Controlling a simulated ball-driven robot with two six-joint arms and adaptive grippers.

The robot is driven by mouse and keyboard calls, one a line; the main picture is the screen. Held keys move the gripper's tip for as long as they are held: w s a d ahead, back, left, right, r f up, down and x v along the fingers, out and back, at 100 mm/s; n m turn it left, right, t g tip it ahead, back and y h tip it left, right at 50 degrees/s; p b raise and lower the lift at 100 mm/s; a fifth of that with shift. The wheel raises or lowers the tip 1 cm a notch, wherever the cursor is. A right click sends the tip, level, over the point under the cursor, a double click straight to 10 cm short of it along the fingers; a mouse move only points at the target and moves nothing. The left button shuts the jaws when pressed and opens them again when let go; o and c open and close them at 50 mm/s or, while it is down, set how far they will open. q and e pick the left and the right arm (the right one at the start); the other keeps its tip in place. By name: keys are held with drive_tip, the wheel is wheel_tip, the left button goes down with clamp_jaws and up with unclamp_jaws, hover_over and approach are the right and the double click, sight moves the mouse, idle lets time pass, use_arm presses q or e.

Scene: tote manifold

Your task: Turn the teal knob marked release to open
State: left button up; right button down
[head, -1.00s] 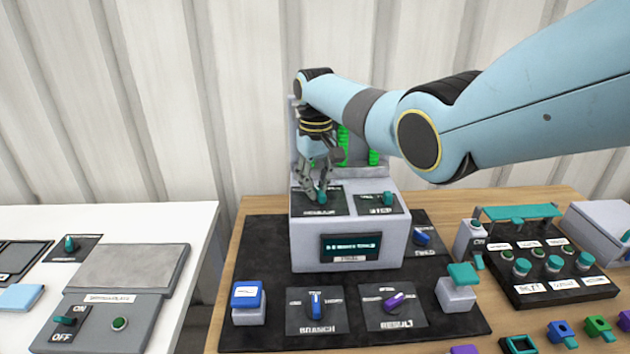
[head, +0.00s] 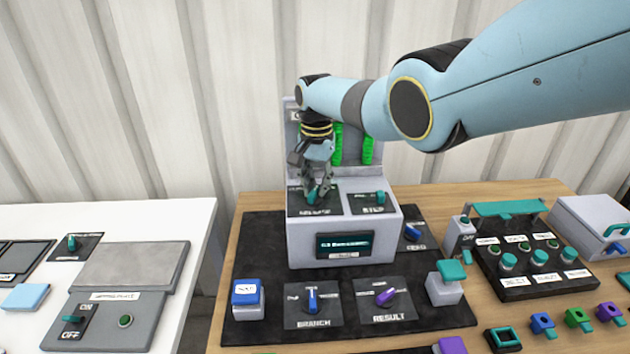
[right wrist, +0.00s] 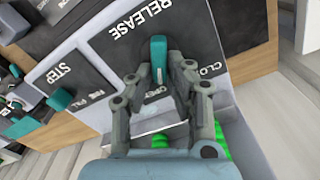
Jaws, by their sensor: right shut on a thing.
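The teal release knob (right wrist: 158,58) sits on a black plate marked RELEASE in the right wrist view. The word at the right reads partly as closed, and a word partly hidden by a finger looks like open. The knob's white line points down toward the gripper, close to that second word. My right gripper (right wrist: 157,74) has its fingers on either side of the knob and is shut on it. In the head view the right gripper (head: 319,194) reaches down onto the knob (head: 312,197) on top of the grey box (head: 302,240). My left gripper is not in view.
A teal step knob (head: 380,197) sits just right of the release plate. A grey upright panel with green coils (head: 367,150) stands behind. A black mat (head: 260,275) carries branch and result knobs in front. A white table (head: 190,225) is at the left.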

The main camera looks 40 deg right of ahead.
sight(318, 188)
drive_tip(key=shift+m, duration=0.6)
drive_tip(key=shift+s+m, duration=0.1)
drive_tip(key=shift+m, duration=0.2)
drive_tip(key=c, duration=1.3)
unclamp_jaws()
wheel_tip(318, 188, up, 12)
drive_tip(key=shift+f, duration=0.1)
